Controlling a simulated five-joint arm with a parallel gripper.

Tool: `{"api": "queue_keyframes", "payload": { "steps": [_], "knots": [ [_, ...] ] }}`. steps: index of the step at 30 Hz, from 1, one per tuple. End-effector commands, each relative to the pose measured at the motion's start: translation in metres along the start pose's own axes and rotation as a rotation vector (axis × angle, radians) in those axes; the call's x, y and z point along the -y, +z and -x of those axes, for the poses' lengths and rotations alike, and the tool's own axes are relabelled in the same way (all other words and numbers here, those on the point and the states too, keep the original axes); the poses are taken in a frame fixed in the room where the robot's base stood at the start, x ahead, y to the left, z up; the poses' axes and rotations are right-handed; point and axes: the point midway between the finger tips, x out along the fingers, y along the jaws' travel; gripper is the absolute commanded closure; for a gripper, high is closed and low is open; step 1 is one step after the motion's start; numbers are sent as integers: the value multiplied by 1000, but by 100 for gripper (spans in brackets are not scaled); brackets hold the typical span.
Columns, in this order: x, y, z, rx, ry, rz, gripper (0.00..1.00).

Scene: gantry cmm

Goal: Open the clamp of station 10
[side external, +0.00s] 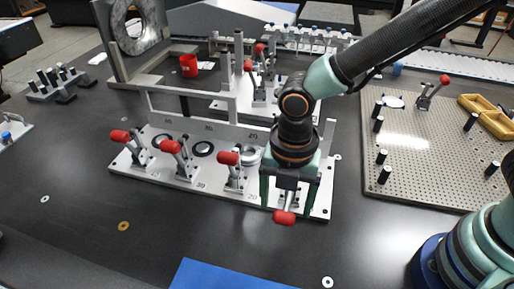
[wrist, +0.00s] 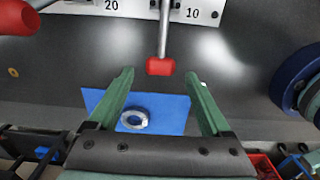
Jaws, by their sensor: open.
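The station 10 clamp shows its red-tipped handle (side external: 284,217) at the right end of the white fixture plate (side external: 320,206), low and pointing toward the front. The rest of this clamp is mostly hidden behind my gripper. In the wrist view the red tip (wrist: 161,66) and its metal lever lie between my fingers, near the fingertips, beside the "10" label (wrist: 192,13). My gripper (side external: 287,208) is open around the handle, with a gap on both sides. The fingers also show in the wrist view (wrist: 161,76).
Several other red-handled clamps stand left along the plate, the nearest handle (side external: 228,158) close to my gripper. A pegged board (side external: 410,165) is at right. Table between plate and mat is mostly clear.

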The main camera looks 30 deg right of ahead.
Motion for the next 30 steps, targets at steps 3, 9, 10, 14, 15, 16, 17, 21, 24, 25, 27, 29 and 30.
{"api": "queue_keyframes", "payload": {
  "steps": [3,9,10,14,15,16,17,21,24,25,27,29,30],
  "knots": [
    [1,0,-18,0,-4,-1,18],
    [0,0,-30,0,-1,-1,18],
    [0,0,-31,0,0,-1,18],
    [0,0,-32,0,1,-1,18],
    [0,0,-32,0,1,-1,18],
    [0,0,-32,0,1,-1,18],
    [0,0,-32,0,1,-1,18],
    [0,0,-32,0,1,-1,52],
    [0,0,-32,0,0,-1,90],
    [0,0,-32,0,0,-1,100],
    [0,0,-32,0,0,-1,100],
    [0,0,-32,0,0,-1,100],
    [0,0,-32,0,0,-1,100]
  ]
}}
